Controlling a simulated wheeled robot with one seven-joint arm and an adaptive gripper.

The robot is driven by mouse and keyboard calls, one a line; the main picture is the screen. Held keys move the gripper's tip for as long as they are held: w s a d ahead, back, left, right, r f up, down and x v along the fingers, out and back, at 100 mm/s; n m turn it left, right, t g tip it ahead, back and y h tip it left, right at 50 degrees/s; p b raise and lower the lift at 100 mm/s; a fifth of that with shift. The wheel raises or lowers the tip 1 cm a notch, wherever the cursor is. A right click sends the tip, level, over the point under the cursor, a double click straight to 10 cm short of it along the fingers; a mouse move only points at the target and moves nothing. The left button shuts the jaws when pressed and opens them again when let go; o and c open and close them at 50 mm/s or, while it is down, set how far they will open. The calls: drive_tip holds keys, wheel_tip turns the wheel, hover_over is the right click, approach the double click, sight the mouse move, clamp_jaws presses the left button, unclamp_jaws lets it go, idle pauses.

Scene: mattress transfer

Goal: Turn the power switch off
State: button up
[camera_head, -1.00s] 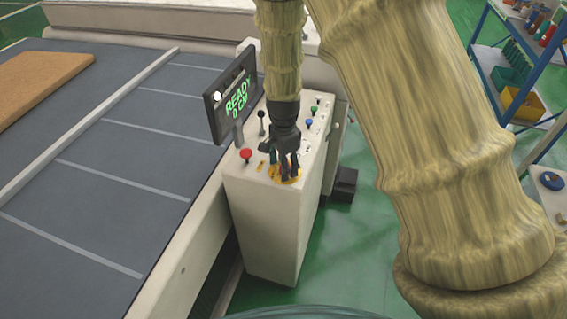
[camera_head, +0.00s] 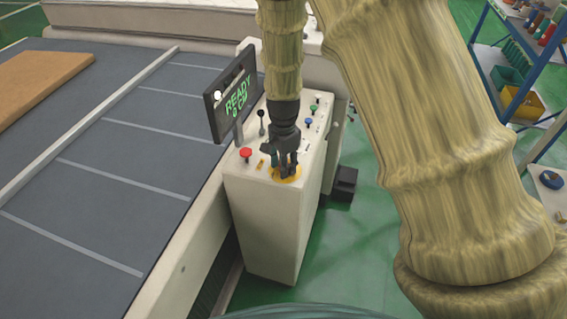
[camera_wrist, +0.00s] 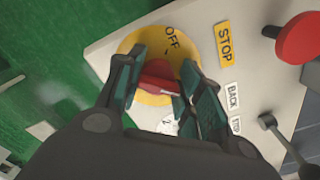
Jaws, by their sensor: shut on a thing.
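The power switch (camera_wrist: 158,80) is a red knob on a round yellow plate (camera_wrist: 152,43) marked OFF, in the wrist view. My gripper (camera_wrist: 165,86) has its two green-lined fingers on either side of the red knob and is shut on it. In the head view my gripper (camera_head: 286,170) points down at the top of the white control box (camera_head: 265,230), over the yellow plate (camera_head: 290,178). The fingers hide the knob there. A white mark beside the knob shows partly between the fingers, and the knob's exact angle is hard to tell.
A red mushroom button (camera_head: 246,153) and a black lever (camera_head: 262,122) stand on the box near my gripper. A display (camera_head: 233,97) reading READY stands behind them. Blue and green buttons (camera_head: 312,107) are farther back. A grey conveyor bed (camera_head: 90,190) lies left.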

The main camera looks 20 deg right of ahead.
drive_tip(key=n, duration=0.4)
drive_tip(key=shift+r+p, duration=0.15)
drive_tip(key=shift+p, duration=0.2)
drive_tip(key=n, duration=0.4)
drive_tip(key=shift+n, duration=0.4)
drive_tip(key=n, duration=0.4)
drive_tip(key=shift+s+d+p, duration=0.1)
drive_tip(key=shift+p, duration=0.25)
drive_tip(key=shift+n, duration=2.1)
drive_tip(key=o, duration=0.8)
drive_tip(key=shift+o, duration=1.1)
drive_tip(key=shift+s, duration=0.1)
